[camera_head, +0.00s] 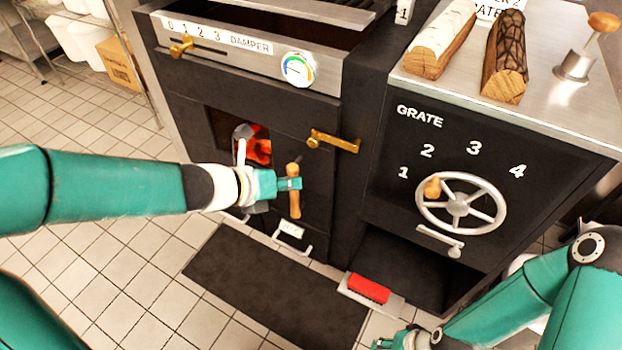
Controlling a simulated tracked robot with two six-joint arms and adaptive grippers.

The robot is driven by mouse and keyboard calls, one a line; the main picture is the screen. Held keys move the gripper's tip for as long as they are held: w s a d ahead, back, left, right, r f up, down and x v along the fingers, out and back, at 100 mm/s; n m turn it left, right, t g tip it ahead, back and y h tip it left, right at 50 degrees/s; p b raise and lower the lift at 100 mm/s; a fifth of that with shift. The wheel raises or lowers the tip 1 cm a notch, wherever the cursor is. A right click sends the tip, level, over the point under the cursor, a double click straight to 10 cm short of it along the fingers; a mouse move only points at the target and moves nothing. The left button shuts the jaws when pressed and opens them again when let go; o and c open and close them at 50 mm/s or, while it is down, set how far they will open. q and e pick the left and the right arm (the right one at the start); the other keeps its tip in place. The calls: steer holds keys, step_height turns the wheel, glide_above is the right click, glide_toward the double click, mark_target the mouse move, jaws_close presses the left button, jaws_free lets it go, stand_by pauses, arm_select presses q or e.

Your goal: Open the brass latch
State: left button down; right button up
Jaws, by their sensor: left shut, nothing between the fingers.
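The brass latch (333,141) is a short bar lying nearly level across the seam at the upper right of the black oven front, its right end tipped slightly down. My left gripper (290,184) is shut and empty, below and left of the latch and apart from it. It is at the upright wooden handle (295,204) on the black door (318,185) and covers part of that handle; I cannot tell whether they touch. My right gripper (388,342) is low at the bottom edge, partly cut off, and its fingers are unclear.
A damper panel with a brass knob (181,46) and a gauge (298,69) is above. The grate wheel (461,203) is at right, logs (505,60) on top. A red-backed brush (369,289) lies below by the dark mat (270,290).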

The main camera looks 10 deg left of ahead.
arm_select(q)
steer(key=b, duration=0.2)
steer(key=t+b, duration=0.1)
steer(key=b, duration=0.2)
steer(key=m+t+b, duration=0.1)
steer(key=b, duration=0.1)
steer(key=shift+s+a+r+b, duration=0.2)
steer(key=shift+s+a+b, duration=0.05)
steer(key=shift+a+b, duration=0.1)
arm_select(e)
step_height(320, 180, down, 10)
steer(key=shift+r, duration=0.15)
arm_select(q)
steer(key=b+x, duration=0.5)
steer(key=x, duration=0.5)
arm_select(e)
step_height(320, 180, down, 5)
arm_select(q)
steer(key=shift+w+a+r+p, duration=0.2)
steer(key=shift+a+r+p, duration=0.05)
steer(key=shift+r+p, duration=0.45)
steer(key=shift+w+a+r+p, duration=0.25)
steer(key=shift+r+p, duration=0.35)
steer(key=shift+p, duration=0.2)
steer(key=shift+w+a+r+p, duration=0.2)
steer(key=shift+a+r+p, duration=0.05)
steer(key=shift+r+p, duration=0.45)
arm_select(e)
steer(key=shift+r, duration=2.25)
